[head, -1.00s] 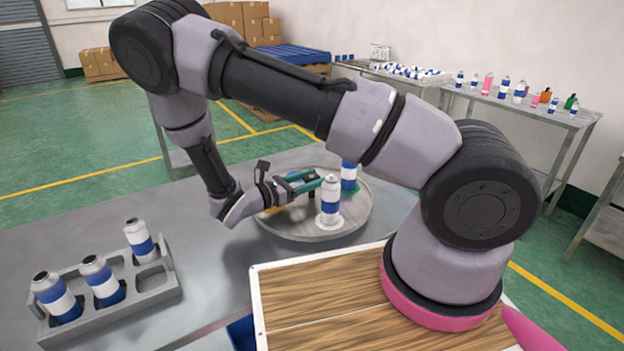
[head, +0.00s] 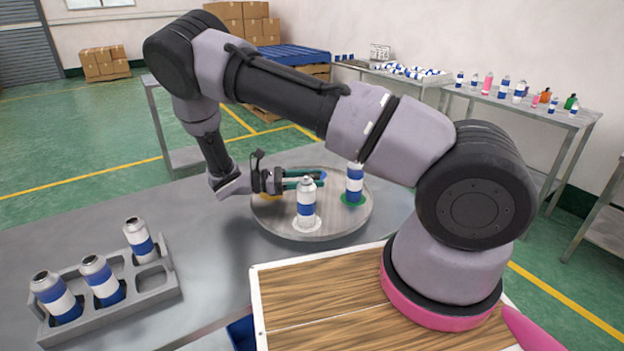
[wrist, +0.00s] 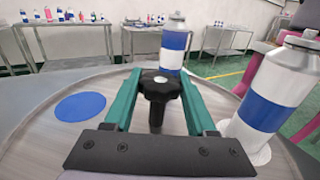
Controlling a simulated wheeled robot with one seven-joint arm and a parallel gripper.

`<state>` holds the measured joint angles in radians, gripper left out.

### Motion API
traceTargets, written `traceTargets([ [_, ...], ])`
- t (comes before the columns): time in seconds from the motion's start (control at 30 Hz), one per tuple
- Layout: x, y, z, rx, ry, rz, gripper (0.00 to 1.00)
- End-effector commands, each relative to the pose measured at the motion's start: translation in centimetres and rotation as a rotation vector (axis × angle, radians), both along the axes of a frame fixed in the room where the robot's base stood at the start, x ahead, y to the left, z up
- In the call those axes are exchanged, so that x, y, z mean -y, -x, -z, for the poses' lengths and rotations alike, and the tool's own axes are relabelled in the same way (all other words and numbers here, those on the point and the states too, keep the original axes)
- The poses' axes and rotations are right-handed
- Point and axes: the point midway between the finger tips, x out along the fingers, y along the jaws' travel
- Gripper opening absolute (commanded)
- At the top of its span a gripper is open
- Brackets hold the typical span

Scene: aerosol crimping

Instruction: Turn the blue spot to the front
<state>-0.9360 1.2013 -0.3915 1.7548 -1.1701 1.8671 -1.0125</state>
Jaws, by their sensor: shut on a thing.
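The round turntable (head: 275,222) stands on the grey table. My gripper (head: 316,180) lies low over its middle. In the wrist view its teal fingers are shut on the black knob (wrist: 158,88) at the centre. The blue spot (wrist: 80,106) is flat and empty, left of the fingers in the wrist view. That is the far side in the head view, where my gripper largely hides it. A blue-and-white can (head: 306,206) stands on the white spot (head: 306,224) near the front. Another can (head: 355,184) stands on the green spot (head: 353,200) at the right.
A grey rack (head: 170,289) with several blue-and-white cans stands at the left of the table. A wooden board (head: 320,300) lies in front, by my arm's base. Side tables with bottles (head: 505,88) stand along the back wall.

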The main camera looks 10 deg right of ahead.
Motion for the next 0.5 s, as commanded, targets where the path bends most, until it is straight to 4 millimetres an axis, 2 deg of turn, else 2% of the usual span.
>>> traceTargets([
  [0.5,-0.06,-0.08,0.01,0.002,-0.002,0.258,0.00],
])
